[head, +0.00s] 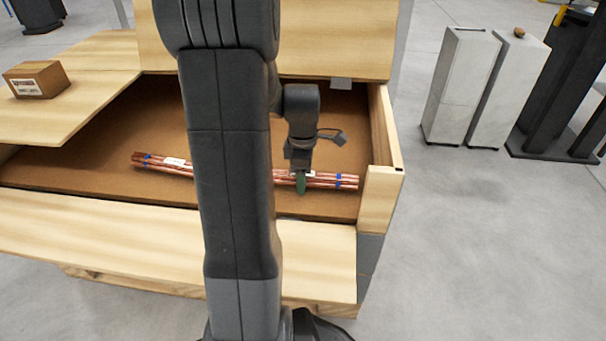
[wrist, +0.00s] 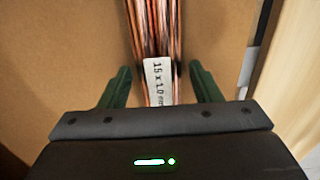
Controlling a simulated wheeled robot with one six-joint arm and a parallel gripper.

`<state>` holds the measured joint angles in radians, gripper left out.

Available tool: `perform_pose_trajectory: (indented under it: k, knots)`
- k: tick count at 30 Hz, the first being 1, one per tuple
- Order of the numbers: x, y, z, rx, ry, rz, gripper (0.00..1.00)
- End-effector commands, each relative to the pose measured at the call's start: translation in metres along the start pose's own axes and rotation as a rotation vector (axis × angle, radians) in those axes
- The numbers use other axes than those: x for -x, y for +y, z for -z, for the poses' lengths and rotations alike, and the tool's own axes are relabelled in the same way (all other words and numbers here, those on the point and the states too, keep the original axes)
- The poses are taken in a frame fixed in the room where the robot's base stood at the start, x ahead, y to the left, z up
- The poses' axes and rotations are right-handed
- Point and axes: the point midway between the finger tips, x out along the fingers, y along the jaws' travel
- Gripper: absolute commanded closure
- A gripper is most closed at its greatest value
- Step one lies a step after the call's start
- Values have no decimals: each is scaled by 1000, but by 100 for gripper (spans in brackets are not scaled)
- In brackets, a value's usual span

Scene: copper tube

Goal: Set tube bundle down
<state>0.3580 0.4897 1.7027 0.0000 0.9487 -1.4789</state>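The copper tube bundle (head: 335,181) lies lengthwise, left to right, on the brown floor of the wooden crate in the head view. It has blue bands near its ends and a white label. My arm hides part of its middle. My gripper (head: 301,182) is over the right half of the bundle. In the wrist view, the bundle (wrist: 155,35) runs between the two green fingers of my gripper (wrist: 160,82), with a narrow gap on each side. The fingers are open and look apart from the tubes. The label (wrist: 159,82) reads "15 x 1.0".
The crate's right wall (head: 385,135) stands close to the bundle's right end. A light wooden front board (head: 150,240) runs along the near side. A small cardboard box (head: 36,79) sits on the left wooden panel. Pale cabinets (head: 460,85) stand on the floor at right.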

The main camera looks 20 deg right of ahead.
Motion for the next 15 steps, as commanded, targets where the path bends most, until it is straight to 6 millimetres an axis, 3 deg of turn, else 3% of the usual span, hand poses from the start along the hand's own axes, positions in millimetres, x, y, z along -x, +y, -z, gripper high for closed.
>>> perform_pose_trajectory:
  k: [10,15]
  knots:
    - [3,0,0,0,0,-1,38]
    - [27,0,0,0,0,-2,38]
